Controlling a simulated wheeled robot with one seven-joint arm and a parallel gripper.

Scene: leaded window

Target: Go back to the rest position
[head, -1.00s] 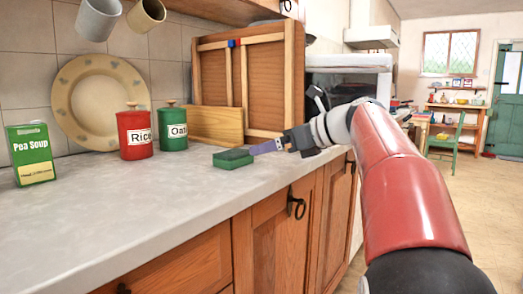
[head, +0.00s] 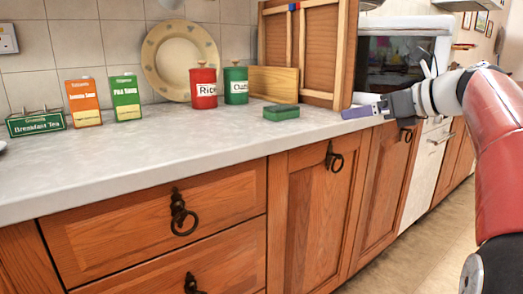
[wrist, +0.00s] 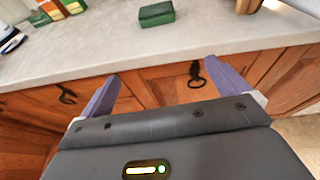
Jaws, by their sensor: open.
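My gripper (head: 362,111) is at the right of the head view, beside the counter's front edge. In the wrist view my gripper (wrist: 165,92) shows two purple fingers spread wide apart with nothing between them. A green sponge-like block (head: 281,112) lies on the counter to the left of my gripper and apart from it. The green block also shows in the wrist view (wrist: 156,14), beyond the fingers.
The pale counter (head: 190,150) holds a red Rice tin (head: 203,88), a green Oats tin (head: 236,86), soup boxes (head: 84,102) and a tea box (head: 36,123). Wooden cupboards with ring handles (head: 333,160) are below. Floor (head: 425,255) is free at the lower right.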

